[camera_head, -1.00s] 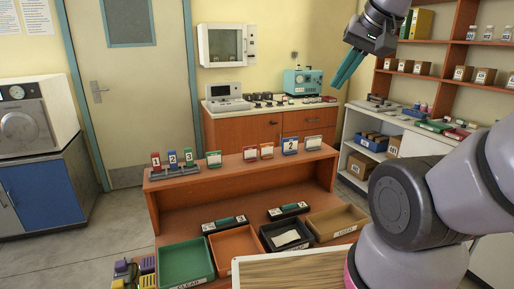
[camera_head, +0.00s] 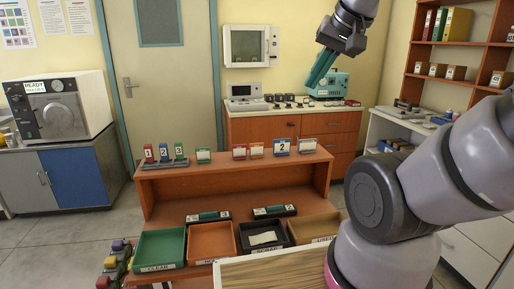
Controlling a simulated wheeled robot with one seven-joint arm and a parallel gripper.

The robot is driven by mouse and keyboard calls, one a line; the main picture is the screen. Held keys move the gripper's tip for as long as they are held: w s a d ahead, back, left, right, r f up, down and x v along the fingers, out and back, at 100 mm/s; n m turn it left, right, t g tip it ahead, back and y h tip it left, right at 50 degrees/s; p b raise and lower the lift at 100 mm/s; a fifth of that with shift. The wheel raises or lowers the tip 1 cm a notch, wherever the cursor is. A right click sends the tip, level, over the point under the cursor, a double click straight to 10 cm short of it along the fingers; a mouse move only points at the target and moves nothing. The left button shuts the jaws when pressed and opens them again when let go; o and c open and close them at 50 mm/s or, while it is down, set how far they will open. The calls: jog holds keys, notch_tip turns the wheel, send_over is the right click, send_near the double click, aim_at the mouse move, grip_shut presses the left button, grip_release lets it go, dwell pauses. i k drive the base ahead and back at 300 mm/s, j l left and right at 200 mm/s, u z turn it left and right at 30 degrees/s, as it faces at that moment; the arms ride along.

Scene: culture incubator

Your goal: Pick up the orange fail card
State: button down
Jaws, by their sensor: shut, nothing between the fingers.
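The print on these cards is too small to read, so I cannot tell which says fail. My gripper (camera_head: 312,84) has teal fingers, is shut and empty, and hangs in the air above and beyond the ledge, apart from the cards.
Below sit a green tray (camera_head: 160,250), an orange-brown tray (camera_head: 212,242), a black tray (camera_head: 264,238) and a tan tray (camera_head: 314,228). A counter (camera_head: 262,130) with instruments stands behind.

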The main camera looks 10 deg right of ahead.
aim_at(256, 150)
jog(key=l+u, duration=0.35)
jog(key=l, duration=0.45)
jog(key=l+u, duration=0.4)
jog(key=l, duration=0.4)
jog(key=k, duration=0.05)
